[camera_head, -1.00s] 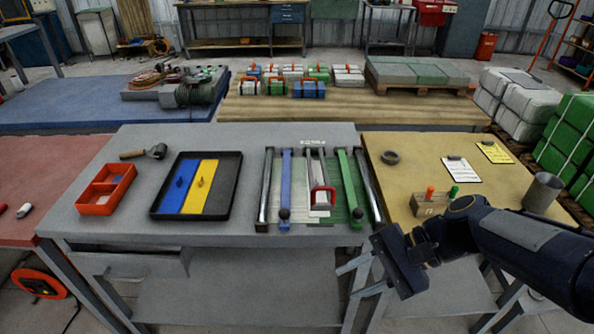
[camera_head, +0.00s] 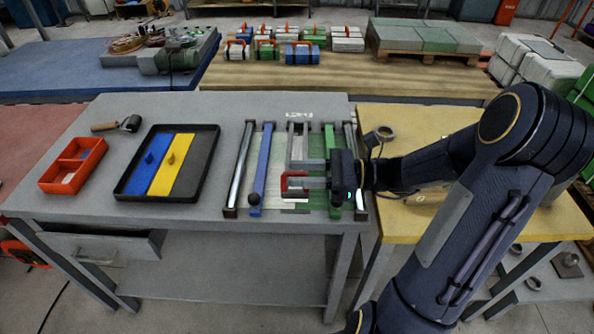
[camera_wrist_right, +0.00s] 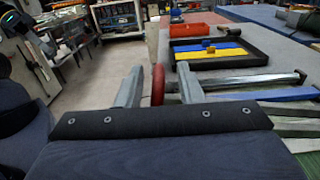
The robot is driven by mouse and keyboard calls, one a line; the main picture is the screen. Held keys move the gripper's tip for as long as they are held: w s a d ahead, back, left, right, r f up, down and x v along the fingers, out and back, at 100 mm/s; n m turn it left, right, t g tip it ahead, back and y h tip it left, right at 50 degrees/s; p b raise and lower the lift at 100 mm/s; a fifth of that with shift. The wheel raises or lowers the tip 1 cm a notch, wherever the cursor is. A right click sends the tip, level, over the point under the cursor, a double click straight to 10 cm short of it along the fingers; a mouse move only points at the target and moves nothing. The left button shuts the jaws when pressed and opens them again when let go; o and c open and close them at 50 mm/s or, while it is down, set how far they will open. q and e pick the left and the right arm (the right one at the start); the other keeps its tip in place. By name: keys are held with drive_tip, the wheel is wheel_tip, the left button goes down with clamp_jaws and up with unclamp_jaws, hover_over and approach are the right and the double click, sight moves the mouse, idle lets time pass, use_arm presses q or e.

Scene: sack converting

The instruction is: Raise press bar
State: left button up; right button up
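The press frame lies on the grey table, with steel side rails (camera_head: 239,165), a blue bar (camera_head: 263,160) and a green bar (camera_head: 329,138). Between these two bars is a grey bar (camera_head: 298,142) with a red handle (camera_head: 291,190) at its near end. My right gripper (camera_head: 288,173) is at this handle, coming from the right, and hides part of it. In the right wrist view the red handle (camera_wrist_right: 158,85) stands between the two open fingers (camera_wrist_right: 158,90), with gaps visible on both sides. My left gripper is out of view.
A black tray (camera_head: 128,190) with blue and yellow panels and an orange bin (camera_head: 62,186) lie left of the press. My right arm covers much of the yellow table (camera_head: 410,225). A tape roll (camera_head: 383,132) sits near the arm.

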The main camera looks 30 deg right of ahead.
drive_tip(key=shift+w+a, duration=0.3)
drive_tip(key=shift+a, duration=0.3)
clamp_jaws()
